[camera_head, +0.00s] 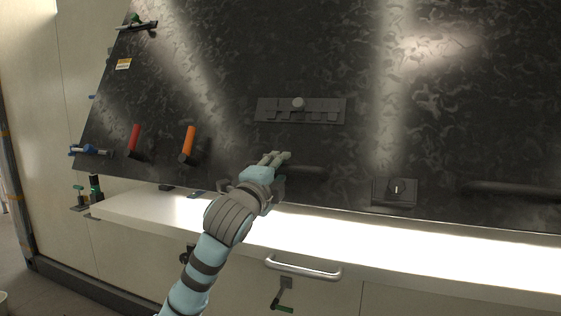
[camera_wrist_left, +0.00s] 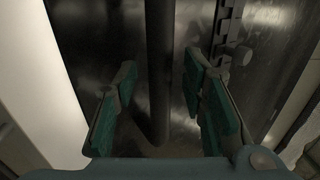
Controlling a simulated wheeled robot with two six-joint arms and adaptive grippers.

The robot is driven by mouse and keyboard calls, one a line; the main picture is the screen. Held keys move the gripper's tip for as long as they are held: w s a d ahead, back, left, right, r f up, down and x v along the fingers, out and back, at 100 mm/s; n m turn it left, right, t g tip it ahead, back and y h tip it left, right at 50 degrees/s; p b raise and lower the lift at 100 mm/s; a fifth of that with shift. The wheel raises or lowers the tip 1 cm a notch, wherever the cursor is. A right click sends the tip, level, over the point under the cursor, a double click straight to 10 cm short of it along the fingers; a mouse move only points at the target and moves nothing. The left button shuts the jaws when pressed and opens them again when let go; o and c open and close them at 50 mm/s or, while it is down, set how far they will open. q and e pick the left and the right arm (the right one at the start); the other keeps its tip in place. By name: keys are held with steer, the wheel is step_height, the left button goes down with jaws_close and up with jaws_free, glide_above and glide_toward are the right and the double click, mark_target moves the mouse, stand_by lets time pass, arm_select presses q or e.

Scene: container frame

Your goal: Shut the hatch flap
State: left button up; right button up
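A large dark mottled panel (camera_head: 340,60), which looks like the hatch flap, hangs above a bright white ledge. A dark bar handle (camera_head: 310,171) sits low on it. My left gripper (camera_head: 274,157) is at the left end of this handle. In the left wrist view the same bar (camera_wrist_left: 159,60) runs between the two green-padded fingers of my left gripper (camera_wrist_left: 160,66). The fingers are open, with a gap on both sides of the bar. The left gripper hides part of the handle in the head view. My right gripper is not in view.
A slide latch (camera_head: 300,117) with a round knob sits above the handle. A square lock plate (camera_head: 396,192) and another dark bar (camera_head: 510,189) are to the right. Red (camera_head: 135,139) and orange (camera_head: 188,142) levers are at left. The white ledge (camera_head: 400,243) is below, above a drawer handle (camera_head: 303,270).

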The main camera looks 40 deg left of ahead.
arm_select(q)
steer(key=shift+w+a, duration=0.25)
steer(key=shift+w, duration=0.25)
jaws_close()
